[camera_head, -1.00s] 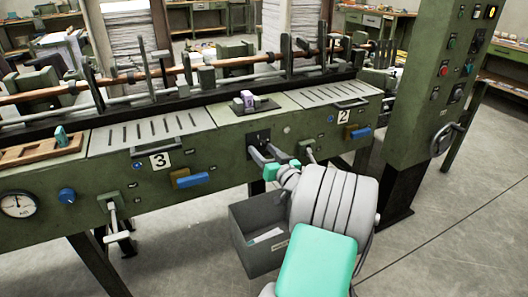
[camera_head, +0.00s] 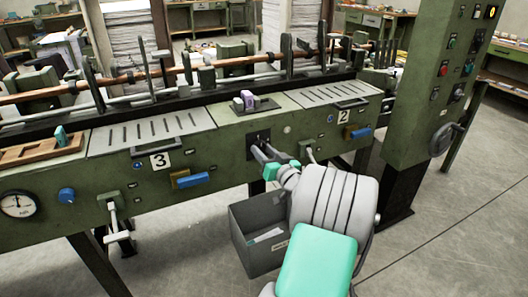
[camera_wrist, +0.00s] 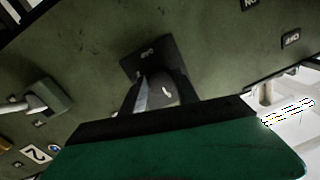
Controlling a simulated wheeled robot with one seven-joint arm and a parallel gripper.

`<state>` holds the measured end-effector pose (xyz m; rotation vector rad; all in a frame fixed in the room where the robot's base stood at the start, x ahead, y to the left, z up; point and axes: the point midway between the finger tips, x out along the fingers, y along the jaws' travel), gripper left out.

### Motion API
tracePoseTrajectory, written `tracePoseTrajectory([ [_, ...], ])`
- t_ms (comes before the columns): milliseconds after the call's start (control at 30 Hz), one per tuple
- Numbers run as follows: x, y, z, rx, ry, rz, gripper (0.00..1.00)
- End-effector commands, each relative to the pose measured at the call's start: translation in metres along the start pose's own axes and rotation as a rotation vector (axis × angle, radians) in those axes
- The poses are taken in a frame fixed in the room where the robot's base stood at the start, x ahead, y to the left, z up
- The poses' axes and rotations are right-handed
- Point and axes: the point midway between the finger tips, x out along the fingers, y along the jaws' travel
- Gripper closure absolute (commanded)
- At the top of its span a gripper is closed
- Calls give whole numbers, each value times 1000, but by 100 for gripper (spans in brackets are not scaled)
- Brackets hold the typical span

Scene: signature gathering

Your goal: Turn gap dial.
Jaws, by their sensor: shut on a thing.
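The gap dial (camera_wrist: 168,88) is a dark knob with a short white mark, on a black plate (camera_wrist: 148,58) whose small label appears upside down in the wrist view. In the head view the black plate (camera_head: 258,137) sits on the front of the green machine, below the purple block. My gripper (camera_head: 262,154) reaches the plate from the front right, and its grey fingers are closed on the dial. In the wrist view my gripper (camera_wrist: 155,92) covers part of the knob, and its green body hides the lower part of the picture.
A green control column (camera_head: 425,100) stands to the right. The floor at the right is clear.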

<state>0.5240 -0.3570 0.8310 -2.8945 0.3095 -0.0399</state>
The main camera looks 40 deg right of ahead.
Motion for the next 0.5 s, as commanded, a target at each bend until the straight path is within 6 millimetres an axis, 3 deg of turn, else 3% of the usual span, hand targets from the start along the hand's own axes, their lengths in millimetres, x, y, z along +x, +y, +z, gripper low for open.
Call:
tracePoseTrajectory([
  [500, 0, -1, 1, 370, 26, -4, 100],
])
